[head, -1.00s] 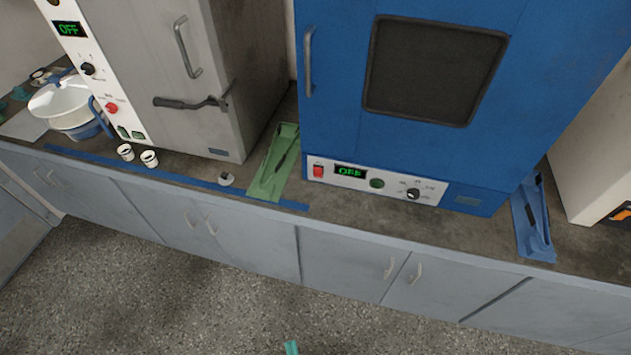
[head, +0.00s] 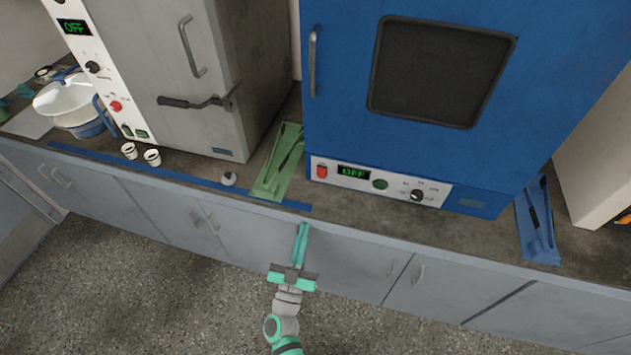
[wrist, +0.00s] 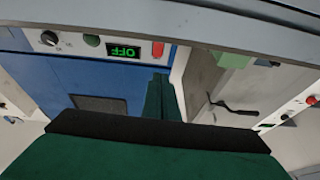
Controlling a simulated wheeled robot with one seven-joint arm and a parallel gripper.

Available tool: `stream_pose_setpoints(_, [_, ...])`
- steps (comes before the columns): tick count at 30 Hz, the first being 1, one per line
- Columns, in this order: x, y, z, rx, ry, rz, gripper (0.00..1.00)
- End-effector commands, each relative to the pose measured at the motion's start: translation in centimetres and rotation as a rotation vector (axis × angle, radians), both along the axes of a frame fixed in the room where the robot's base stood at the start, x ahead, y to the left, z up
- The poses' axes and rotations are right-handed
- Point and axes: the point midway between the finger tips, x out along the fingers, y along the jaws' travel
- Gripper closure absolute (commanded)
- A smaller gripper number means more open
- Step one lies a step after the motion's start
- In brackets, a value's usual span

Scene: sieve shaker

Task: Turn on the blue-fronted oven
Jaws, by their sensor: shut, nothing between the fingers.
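The blue-fronted oven (head: 345,120) stands on the counter, its door with a dark window closed. Its lower panel has a red switch (head: 322,171), a green display (head: 353,172) reading OFF, a green round part (head: 380,184) and a black knob (head: 417,196). In the wrist view, the display (wrist: 124,51) and red switch (wrist: 157,49) appear upside down. My gripper (head: 302,228) is shut and empty, in front of the counter edge, below and slightly left of the red switch, apart from it. Its fingers also show in the wrist view (wrist: 161,95).
A grey oven (head: 185,110) with an OFF display stands to the left. A green tray (head: 270,180) lies between the ovens, and a blue tray (head: 535,240) lies right of the blue oven. Small cups (head: 152,158) stand near the counter's front edge.

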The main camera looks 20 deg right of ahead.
Motion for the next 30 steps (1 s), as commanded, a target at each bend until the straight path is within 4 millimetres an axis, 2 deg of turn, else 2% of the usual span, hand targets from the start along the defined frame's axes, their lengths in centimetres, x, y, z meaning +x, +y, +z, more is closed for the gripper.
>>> stream_pose_setpoints(4, [1.5, -0.9, 0.3, -0.002, -0.007, -0.035, 1.00])
stream_pose_setpoints(20, [2.4, -0.9, 0.6, -0.001, -0.009, -0.031, 1.00])
stream_pose_setpoints(30, [6.7, -4.0, 2.6, -0.002, -0.010, -0.036, 1.00])
